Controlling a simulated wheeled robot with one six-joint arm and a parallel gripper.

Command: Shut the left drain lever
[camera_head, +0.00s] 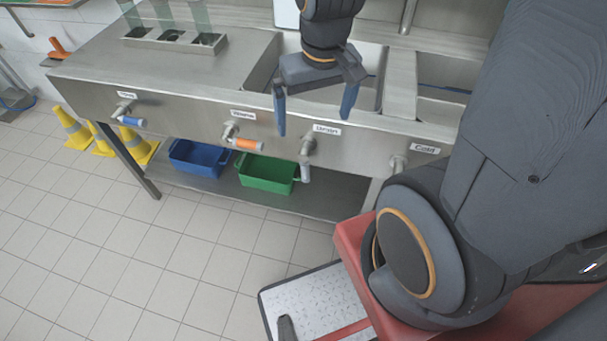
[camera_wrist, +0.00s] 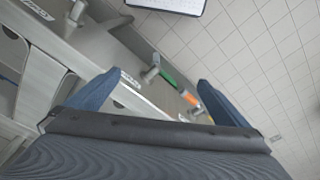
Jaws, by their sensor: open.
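The drain lever (camera_head: 306,172) is on the front of the steel sink counter, below a label (camera_head: 326,129) that reads like "Drain". Its grey handle hangs straight down from a round valve body (camera_head: 308,146). My gripper (camera_head: 314,124) is open and empty, with its two blue fingers pointing down. In the head view it appears above the drain lever, and the fingers are apart from the handle. In the wrist view my gripper (camera_wrist: 158,80) shows both blue fingers spread wide, with nothing between them held. I cannot tell the exact depth between fingers and counter front.
An orange-handled lever (camera_head: 246,144) and a blue-handled lever (camera_head: 131,121) lie to the left on the counter front. A valve under the "Cold" label (camera_head: 425,148) is partly hidden by my arm. Blue (camera_head: 200,158) and green (camera_head: 267,174) bins sit on the lower shelf. Yellow cones (camera_head: 72,127) stand left.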

